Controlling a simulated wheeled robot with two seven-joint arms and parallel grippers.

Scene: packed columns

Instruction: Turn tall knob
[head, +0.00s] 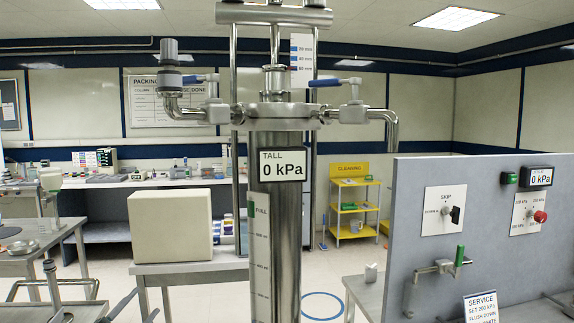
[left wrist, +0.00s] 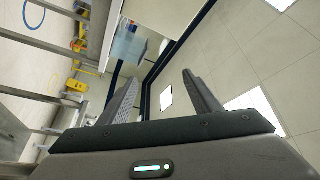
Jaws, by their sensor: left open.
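A steel column marked TALL stands upright in the middle of the head view, and its display (head: 282,171) reads 0 kPa. On the grey panel (head: 400,195) at the right, a red knob (head: 540,216) sits on a white plate under another display (head: 538,177) reading 0 kPa; that display's small label is hard to read. My left gripper (left wrist: 161,78) is open and empty in the left wrist view, well away from the panel. My right gripper is not in view.
A black knob (head: 455,214) on a SKIP plate and a green-handled valve (head: 459,256) are also on the panel. A SERVICE sign (head: 481,307) stands in front. A beige box (head: 170,226) is left of the column. A yellow shelf (head: 354,205) stands behind.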

